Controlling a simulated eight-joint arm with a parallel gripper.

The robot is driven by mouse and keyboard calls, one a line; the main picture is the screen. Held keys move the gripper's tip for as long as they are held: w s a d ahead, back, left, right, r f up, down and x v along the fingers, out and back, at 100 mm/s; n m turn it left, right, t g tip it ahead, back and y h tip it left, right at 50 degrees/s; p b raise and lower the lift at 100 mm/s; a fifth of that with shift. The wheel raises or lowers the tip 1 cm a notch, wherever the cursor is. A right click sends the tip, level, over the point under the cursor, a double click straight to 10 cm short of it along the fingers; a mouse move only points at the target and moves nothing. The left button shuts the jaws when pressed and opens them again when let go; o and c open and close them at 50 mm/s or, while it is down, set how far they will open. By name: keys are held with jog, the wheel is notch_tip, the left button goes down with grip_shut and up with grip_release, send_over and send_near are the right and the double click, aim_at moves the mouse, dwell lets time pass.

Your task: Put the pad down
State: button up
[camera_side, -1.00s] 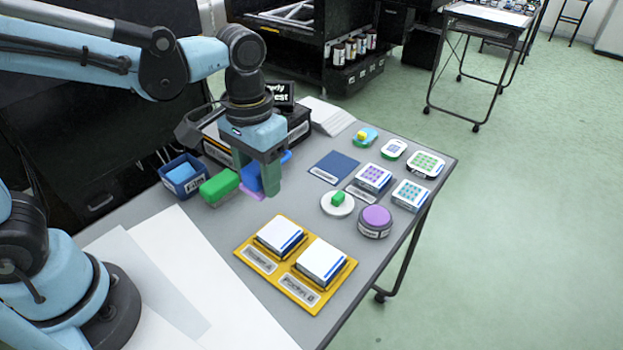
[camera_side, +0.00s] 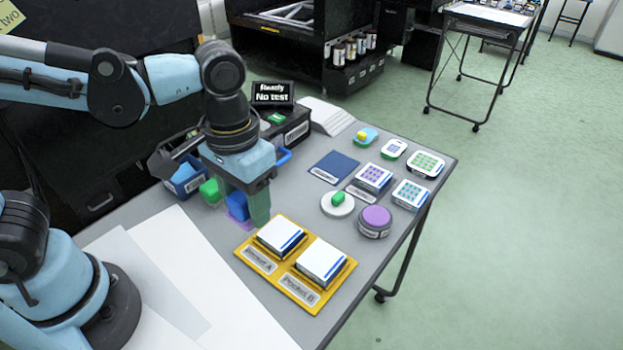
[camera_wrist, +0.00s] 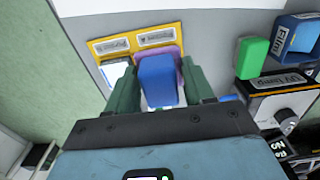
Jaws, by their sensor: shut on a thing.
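My gripper (camera_side: 244,212) has green fingers and is shut on a blue block-shaped pad (camera_side: 237,205) with a purple underside. In the side view it is left of the yellow tray (camera_side: 242,258); whether the pad touches the table is hard to tell. In the wrist view the blue pad (camera_wrist: 157,82) sits between both fingers (camera_wrist: 160,88), with its purple part (camera_wrist: 170,51) showing beyond it. The tray has two labelled pockets. A white-and-blue box (camera_side: 281,236) is in Pocket A and another (camera_side: 321,262) is in Pocket B.
A green block (camera_side: 210,191) and a blue bin (camera_side: 186,180) stand behind my gripper. To the right are a blue mat (camera_side: 333,167), a white dish (camera_side: 329,210) with a green block, a purple-topped jar (camera_side: 376,219) and several patterned boxes. White sheets (camera_side: 170,265) lie at front left.

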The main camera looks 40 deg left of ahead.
jog(key=shift+s+a+f, duration=0.1)
jog(key=shift+s+f, duration=0.1)
jog(key=shift+f, duration=0.05)
jog(key=w+a+f, duration=0.2)
jog(key=a, duration=0.1)
jog(key=w+a+f, duration=0.2)
jog(key=a, duration=0.1)
jog(key=w+a+f, duration=0.2)
jog(key=a, duration=0.1)
jog(key=shift+w+f, duration=0.2)
jog(key=shift+f, duration=2.15)
jog(key=o, duration=0.9)
jog(key=shift+f, duration=0.1)
jog(key=shift+o, duration=0.2)
